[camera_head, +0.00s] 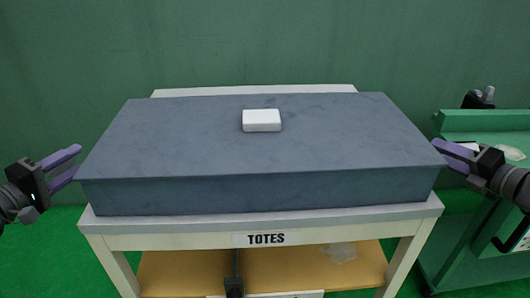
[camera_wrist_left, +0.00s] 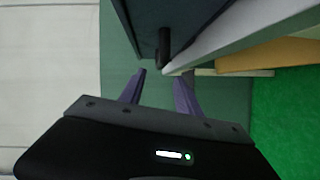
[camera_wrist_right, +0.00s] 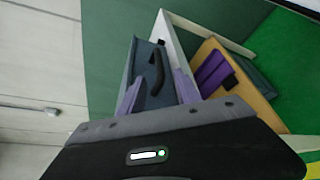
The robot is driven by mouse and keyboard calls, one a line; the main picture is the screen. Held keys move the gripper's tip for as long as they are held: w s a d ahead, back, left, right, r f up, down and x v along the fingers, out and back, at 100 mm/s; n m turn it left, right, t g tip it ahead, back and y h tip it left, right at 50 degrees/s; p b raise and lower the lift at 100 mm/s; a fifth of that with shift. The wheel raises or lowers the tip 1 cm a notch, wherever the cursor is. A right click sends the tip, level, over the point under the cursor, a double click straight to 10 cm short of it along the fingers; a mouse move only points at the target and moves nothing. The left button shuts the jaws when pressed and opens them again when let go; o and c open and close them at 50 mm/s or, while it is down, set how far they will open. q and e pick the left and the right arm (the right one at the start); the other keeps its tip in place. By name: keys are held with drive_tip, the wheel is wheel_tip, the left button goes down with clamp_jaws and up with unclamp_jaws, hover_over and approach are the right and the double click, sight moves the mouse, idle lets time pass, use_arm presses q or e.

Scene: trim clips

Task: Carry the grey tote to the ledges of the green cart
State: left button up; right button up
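The grey tote (camera_head: 250,165) is a wide, dark blue-grey box lying flat on a white table (camera_head: 160,233) labelled TOTES. A small white block (camera_head: 262,121) sits on its top. My left gripper (camera_head: 74,166) is open beside the tote's left end. In the left wrist view a dark bar handle (camera_wrist_left: 164,47) stands out from that end, just ahead of the gap between the fingers. My right gripper (camera_head: 446,157) is open at the right end. In the right wrist view a dark curved handle (camera_wrist_right: 156,74) shows between the open fingers. Neither gripper shows contact with a handle.
The green cart (camera_head: 470,250) stands to the right, close to the table, partly behind my right arm; its ledges are not clear. The table's lower tan shelf (camera_head: 190,272) holds a clear crumpled item (camera_head: 340,252). A green wall is behind.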

use_arm(q)
drive_tip(key=shift+x, duration=3.9)
use_arm(e)
drive_tip(key=shift+x, duration=3.95)
use_arm(q)
drive_tip(key=shift+c, duration=0.3)
use_arm(e)
drive_tip(key=shift+r, duration=0.1)
drive_tip(key=shift+c, duration=0.3)
use_arm(q)
clamp_jaws()
use_arm(e)
clamp_jaws()
use_arm(q)
drive_tip(key=shift+f, duration=0.1)
